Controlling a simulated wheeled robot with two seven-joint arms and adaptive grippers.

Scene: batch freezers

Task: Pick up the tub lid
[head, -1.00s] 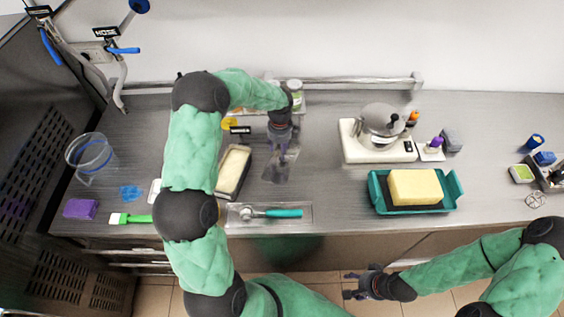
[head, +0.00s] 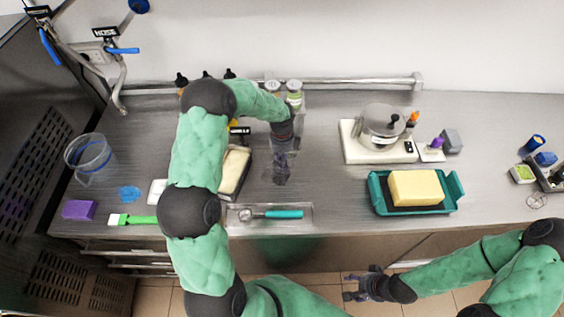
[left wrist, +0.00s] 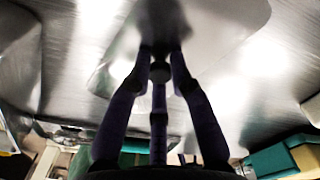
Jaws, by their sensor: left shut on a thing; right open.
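My left gripper (head: 281,179) is over the steel counter, right of a long open tub (head: 234,170) with pale contents. In the left wrist view its fingers (left wrist: 160,66) are shut on the tub lid (left wrist: 215,30), a thin grey see-through sheet with rounded corners. The lid fills much of the upper part of that view. In the head view I cannot clearly make out the lid around the gripper. The gap between lid and counter cannot be told. My right gripper (head: 356,286) is open and empty, in front of the counter and below its edge.
A tray with a teal-handled scoop (head: 284,213) lies in front of the left gripper. Jars (head: 294,94) stand behind it. A white scale with a metal pot (head: 380,125) and a teal tray (head: 456,190) with a yellow block are to the right. Counter between is clear.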

